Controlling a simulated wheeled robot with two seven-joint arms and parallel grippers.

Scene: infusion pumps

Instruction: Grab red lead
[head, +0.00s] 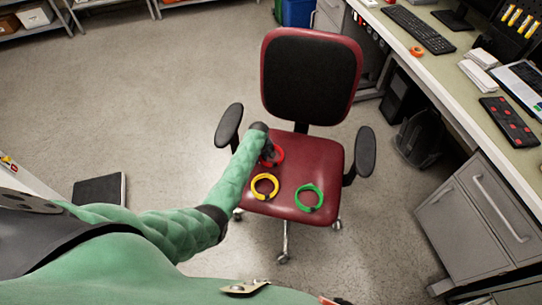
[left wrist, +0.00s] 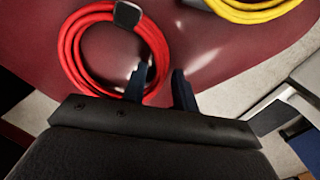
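The red lead (head: 278,155) lies coiled on the seat of the red office chair, partly hidden by my left gripper in the head view. My left gripper (head: 267,150) is over the seat at the red coil. In the left wrist view the red lead (left wrist: 72,62) has a dark tie at its top. The left gripper's fingers (left wrist: 160,78) are apart, near the coil's lower right side; one finger overlaps the coil's edge. I cannot tell whether they touch it. A yellow coiled lead (head: 265,186) and a green coiled lead (head: 309,198) lie nearer on the seat. My right gripper is not seen.
The chair (head: 312,75) has a black backrest and two armrests, the left armrest (head: 229,124) close to my arm. A desk (head: 450,75) with keyboard and drawers stands at the right. A black bag (head: 420,138) sits under it. The floor at left is mostly clear.

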